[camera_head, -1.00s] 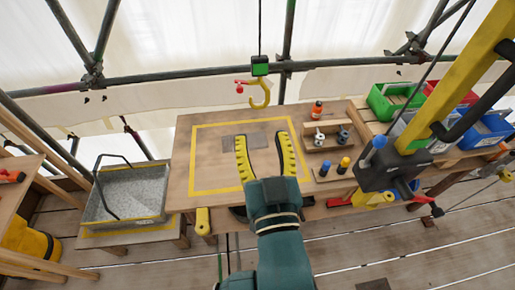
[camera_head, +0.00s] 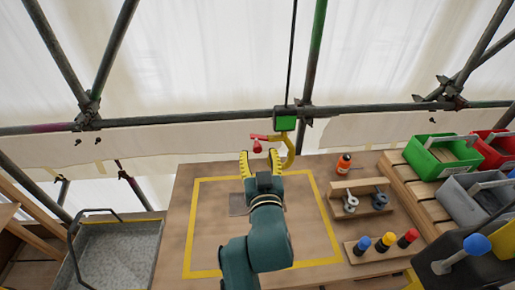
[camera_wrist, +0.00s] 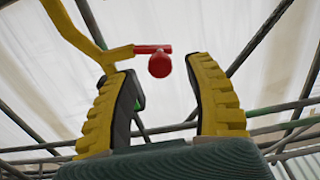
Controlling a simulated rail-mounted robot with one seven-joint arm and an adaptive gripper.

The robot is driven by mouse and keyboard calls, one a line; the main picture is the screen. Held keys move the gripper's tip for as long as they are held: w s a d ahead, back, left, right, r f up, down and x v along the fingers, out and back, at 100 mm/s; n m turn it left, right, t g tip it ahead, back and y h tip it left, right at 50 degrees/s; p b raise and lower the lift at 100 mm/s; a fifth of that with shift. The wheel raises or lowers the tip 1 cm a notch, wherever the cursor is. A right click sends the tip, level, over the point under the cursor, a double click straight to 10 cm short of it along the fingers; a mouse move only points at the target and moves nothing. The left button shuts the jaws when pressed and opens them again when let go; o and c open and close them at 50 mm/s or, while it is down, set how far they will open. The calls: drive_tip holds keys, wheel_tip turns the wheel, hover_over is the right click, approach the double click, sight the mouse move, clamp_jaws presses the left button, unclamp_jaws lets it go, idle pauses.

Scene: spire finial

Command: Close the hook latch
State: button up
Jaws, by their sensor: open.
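A yellow hook (camera_head: 288,150) hangs from a green and black block (camera_head: 285,121) on a cable, above the back of the wooden table. Its red latch (camera_head: 262,138) with a red knob sticks out to the left of the hook. My gripper (camera_head: 260,158) is open and empty, its yellow ridged fingers just below the red knob in the head view. In the wrist view the red knob (camera_wrist: 160,65) shows between and beyond the fingertips of my gripper (camera_wrist: 165,75), and the hook (camera_wrist: 75,25) is at upper left. I cannot tell whether the left finger touches the hook.
The table (camera_head: 215,215) has a yellow taped border and a grey plate. An orange bottle (camera_head: 343,164), a rack of shackles (camera_head: 362,199) and green (camera_head: 440,155) and red bins stand at right. A grey tray (camera_head: 115,255) is at left. Scaffold tubes cross behind the hook.

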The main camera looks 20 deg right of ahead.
sight(258, 150)
drive_tip(key=shift+x, duration=1.7)
clamp_jaws()
